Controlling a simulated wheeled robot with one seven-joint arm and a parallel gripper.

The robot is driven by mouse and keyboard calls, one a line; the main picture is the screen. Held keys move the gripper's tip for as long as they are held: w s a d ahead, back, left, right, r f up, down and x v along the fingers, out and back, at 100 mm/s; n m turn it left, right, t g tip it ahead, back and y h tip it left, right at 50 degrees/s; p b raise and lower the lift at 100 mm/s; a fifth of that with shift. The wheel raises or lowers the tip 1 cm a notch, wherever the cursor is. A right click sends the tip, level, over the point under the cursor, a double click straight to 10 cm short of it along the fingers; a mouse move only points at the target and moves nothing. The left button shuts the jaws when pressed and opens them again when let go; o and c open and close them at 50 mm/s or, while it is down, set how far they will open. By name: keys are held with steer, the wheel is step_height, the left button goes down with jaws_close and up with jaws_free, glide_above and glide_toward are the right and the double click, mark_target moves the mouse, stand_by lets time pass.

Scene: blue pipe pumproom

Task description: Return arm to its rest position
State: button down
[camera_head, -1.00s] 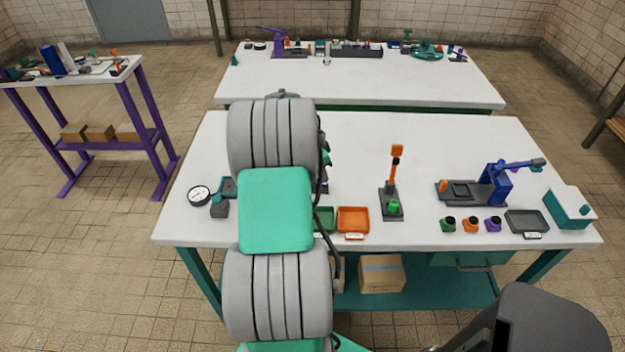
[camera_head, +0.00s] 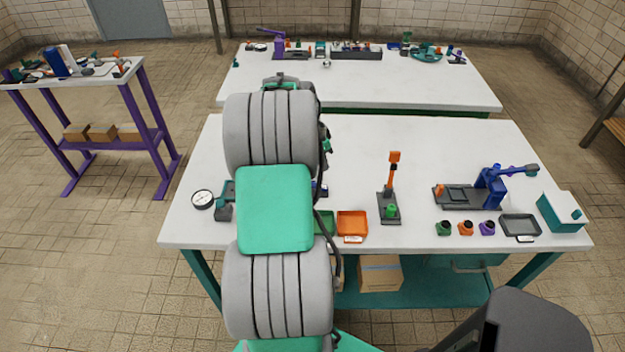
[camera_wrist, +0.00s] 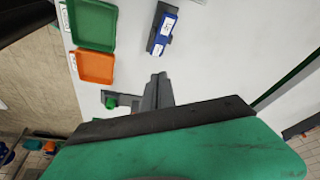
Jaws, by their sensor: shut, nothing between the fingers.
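My gripper (camera_wrist: 158,90) shows in the wrist view with its dark fingers together and nothing between them. It is above the white table (camera_head: 300,128), apart from the things on it. In the head view my grey and green arm reaches forward over the table's left half and hides the gripper. In the wrist view a blue block-like thing with a white label (camera_wrist: 163,28) lies on the table beyond the fingertips. An orange tray (camera_wrist: 95,67) and a green tray (camera_wrist: 95,24) lie to the left.
An upright orange-topped tool (camera_head: 390,190) stands right of the trays. A blue press-like fixture (camera_head: 490,187), small coloured parts, a dark tray (camera_head: 520,226) and a teal-and-white box (camera_head: 562,212) are at the right. A round gauge (camera_head: 203,199) lies at the left. A second table stands behind.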

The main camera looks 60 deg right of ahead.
steer(key=shift+r, duration=0.6)
